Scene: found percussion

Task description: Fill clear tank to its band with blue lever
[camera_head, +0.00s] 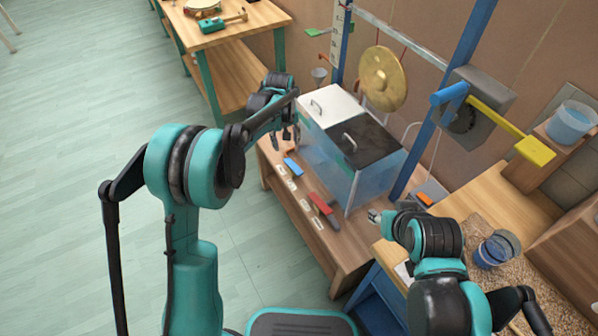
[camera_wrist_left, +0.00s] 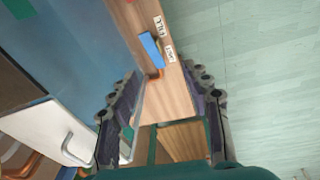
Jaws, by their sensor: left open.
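The tank (camera_head: 372,190) has see-through bluish walls, a white lid (camera_head: 318,104) and a dark lid (camera_head: 362,138), each with a handle. I cannot tell its water level or a band. The blue lever (camera_head: 293,167) sits on the wooden ledge in front of the tank; it also shows in the left wrist view (camera_wrist_left: 151,49). My left gripper (camera_head: 285,138) is open and empty above the ledge near the blue lever, apart from it. In the left wrist view the lever lies beyond its fingertips (camera_wrist_left: 160,75). My right gripper (camera_head: 377,215) is near the bench corner; its jaws are unclear.
A red lever (camera_head: 322,204) sits farther along the ledge, with small white labels beside the levers. A gong (camera_head: 383,78) hangs behind the tank. A yellow-ended beam (camera_head: 515,137) and a cup (camera_head: 497,250) are at right. The floor (camera_head: 60,130) at left is clear.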

